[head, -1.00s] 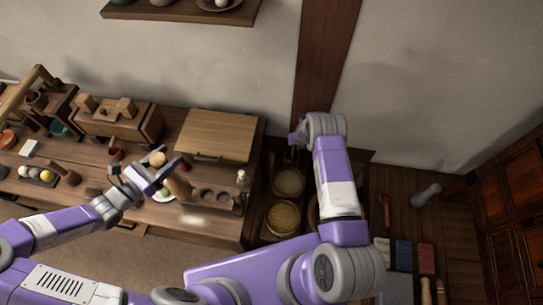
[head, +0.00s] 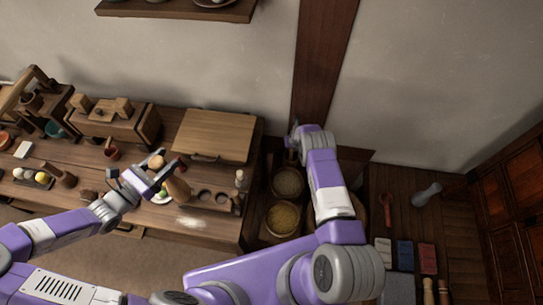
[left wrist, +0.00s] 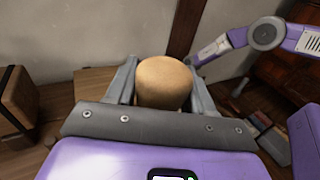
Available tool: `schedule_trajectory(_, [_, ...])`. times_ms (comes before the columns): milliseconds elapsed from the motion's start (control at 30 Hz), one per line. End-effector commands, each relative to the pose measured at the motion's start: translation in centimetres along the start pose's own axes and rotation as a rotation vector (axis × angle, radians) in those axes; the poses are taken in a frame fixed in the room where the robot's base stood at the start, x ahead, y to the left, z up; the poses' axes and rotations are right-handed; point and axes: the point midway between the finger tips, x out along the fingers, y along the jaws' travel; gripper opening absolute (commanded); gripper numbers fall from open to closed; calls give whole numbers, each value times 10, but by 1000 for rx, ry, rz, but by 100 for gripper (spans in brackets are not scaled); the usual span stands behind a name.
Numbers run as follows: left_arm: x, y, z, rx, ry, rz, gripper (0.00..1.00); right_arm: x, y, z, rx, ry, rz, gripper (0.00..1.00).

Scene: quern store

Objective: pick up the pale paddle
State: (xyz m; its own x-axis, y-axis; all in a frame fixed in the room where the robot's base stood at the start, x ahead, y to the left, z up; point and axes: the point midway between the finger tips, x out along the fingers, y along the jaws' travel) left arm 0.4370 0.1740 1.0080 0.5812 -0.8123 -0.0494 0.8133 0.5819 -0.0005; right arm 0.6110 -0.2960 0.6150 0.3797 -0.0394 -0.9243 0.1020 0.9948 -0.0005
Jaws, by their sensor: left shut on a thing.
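My left gripper (head: 157,170) is over the wooden table, near its front right part. It is shut on a tan, round-topped thing (left wrist: 164,82), which stands between the two fingers in the left wrist view. Its rounded end shows between the fingertips in the head view (head: 157,162). I cannot tell whether it is the pale paddle; its lower part is hidden. A brown, rounded piece (head: 179,189) shows just right of the fingers. My right gripper (head: 293,140) is a small shape near the dark post, and its fingers are not clear.
A wooden board (head: 214,134) lies at the table's back right. A holed block (head: 212,196) is right of my left gripper. Bowls of grain (head: 283,217) stand beyond the table's right end. A red ladle (head: 387,207) and a grey bottle-shaped thing (head: 427,193) lie farther right.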

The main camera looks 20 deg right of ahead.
Motion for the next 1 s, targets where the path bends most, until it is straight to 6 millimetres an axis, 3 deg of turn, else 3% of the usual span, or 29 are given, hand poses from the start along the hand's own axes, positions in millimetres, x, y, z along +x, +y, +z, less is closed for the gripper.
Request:
schedule_trajectory(100, [0, 0, 2, 2, -4, -1, 0, -1, 0, 0, 0, 0, 0, 45])
schedule_trajectory(400, [0, 0, 2, 2, -4, -1, 0, -1, 0, 0, 0, -1, 0, 0])
schedule_trajectory(1000, [0, 0, 4, 2, -4, -1, 0, -10, -1, 1, 0, -1, 0, 0])
